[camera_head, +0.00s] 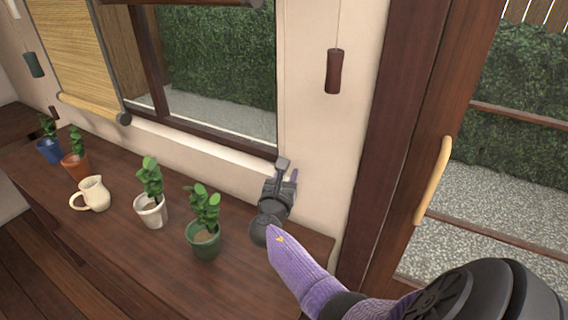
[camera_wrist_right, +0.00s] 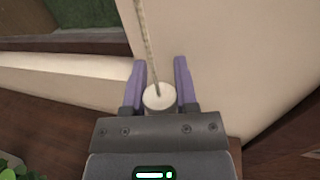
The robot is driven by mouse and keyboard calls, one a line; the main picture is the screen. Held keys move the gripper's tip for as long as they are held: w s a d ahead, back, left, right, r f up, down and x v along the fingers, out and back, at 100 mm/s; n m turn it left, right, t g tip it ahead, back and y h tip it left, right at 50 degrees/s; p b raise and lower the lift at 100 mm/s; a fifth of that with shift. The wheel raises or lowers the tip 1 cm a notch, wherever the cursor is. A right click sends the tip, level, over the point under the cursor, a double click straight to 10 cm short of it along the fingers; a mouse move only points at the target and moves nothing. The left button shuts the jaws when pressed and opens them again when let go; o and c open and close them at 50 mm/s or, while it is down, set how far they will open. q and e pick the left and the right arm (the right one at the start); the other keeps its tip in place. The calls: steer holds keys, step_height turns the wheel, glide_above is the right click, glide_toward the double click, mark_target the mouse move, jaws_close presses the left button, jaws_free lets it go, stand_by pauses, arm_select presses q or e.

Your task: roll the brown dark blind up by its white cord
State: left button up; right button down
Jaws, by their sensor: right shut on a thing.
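My right gripper (camera_head: 285,172) is in front of the wall at the window's lower right corner. In the right wrist view its purple fingers (camera_wrist_right: 160,88) are shut on the white round knob (camera_wrist_right: 158,98) of the cord (camera_wrist_right: 146,45), which runs up from it. In the head view I cannot make the white knob out. A dark brown roll (camera_head: 200,2) crosses the top edge of the window, mostly cut off by the frame; it looks like the dark blind, and the glass below is uncovered. My left gripper is not in view.
A straw-coloured blind (camera_head: 75,50) hangs at the left. A brown pull (camera_head: 333,72) and a grey-green pull (camera_head: 33,65) hang on cords. Several potted plants, including a green pot (camera_head: 204,243), and a cream jug (camera_head: 93,193) stand on the wooden counter (camera_head: 110,250).

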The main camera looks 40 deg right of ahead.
arm_select(q)
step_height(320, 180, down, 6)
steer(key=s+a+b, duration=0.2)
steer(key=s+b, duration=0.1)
steer(key=b, duration=0.2)
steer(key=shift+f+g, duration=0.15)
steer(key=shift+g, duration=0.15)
arm_select(e)
step_height(320, 180, down, 8)
steer(key=shift+f, duration=0.25)
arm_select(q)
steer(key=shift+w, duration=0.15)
arm_select(e)
steer(key=shift+s, duration=0.1)
steer(key=c, duration=0.7)
jaws_free()
steer(key=shift+o, duration=1.6)
steer(key=shift+r, duration=0.1)
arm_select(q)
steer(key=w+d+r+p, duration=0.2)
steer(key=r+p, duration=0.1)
arm_select(e)
steer(key=v, duration=1)
